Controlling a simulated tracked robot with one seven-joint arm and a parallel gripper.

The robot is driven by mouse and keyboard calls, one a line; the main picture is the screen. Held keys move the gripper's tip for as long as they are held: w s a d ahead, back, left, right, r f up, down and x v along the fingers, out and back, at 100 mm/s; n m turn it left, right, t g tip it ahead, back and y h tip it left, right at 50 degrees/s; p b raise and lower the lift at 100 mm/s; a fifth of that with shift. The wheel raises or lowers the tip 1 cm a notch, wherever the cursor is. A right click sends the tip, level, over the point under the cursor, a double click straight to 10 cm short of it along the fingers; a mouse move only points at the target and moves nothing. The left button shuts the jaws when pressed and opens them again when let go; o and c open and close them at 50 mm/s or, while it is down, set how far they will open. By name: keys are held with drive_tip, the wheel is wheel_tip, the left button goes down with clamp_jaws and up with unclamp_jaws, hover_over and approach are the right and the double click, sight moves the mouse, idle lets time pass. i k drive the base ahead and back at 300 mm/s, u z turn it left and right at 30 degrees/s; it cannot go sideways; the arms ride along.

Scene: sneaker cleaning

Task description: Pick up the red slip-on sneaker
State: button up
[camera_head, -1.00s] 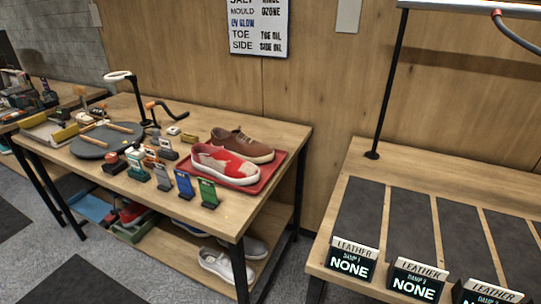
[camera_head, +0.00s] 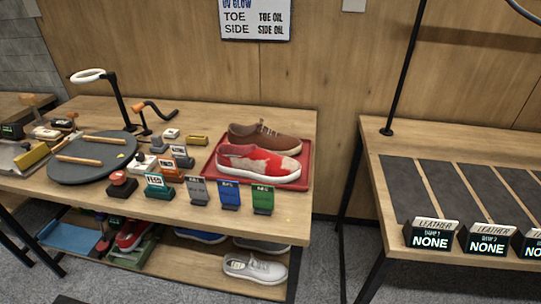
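A red slip-on sneaker with pale patches and a white sole (camera_head: 258,162) sits on a red tray (camera_head: 211,171) at the right end of the wooden workbench (camera_head: 296,215). Its toe points right. Another red shoe (camera_head: 134,234) shows partly on the lower shelf. My gripper is not in view.
Blue (camera_head: 229,194) and green (camera_head: 263,198) card holders stand in front of the tray. A round dark turntable (camera_head: 92,158) and lamp (camera_head: 88,76) are left. A floor gap separates the right-hand bench (camera_head: 372,149), which has "LEATHER" signs (camera_head: 432,235).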

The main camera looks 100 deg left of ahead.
sight(255, 163)
drive_tip(key=u, duration=0.05)
drive_tip(key=k, duration=0.3)
drive_tip(key=z, duration=0.1)
drive_tip(key=i, duration=0.1)
drive_tip(key=u, duration=2.55)
drive_tip(key=i, duration=0.95)
drive_tip(key=z, duration=0.2)
drive_tip(key=k, duration=0.9)
drive_tip(key=u, duration=0.1)
drive_tip(key=i, duration=0.4)
drive_tip(key=u, duration=0.05)
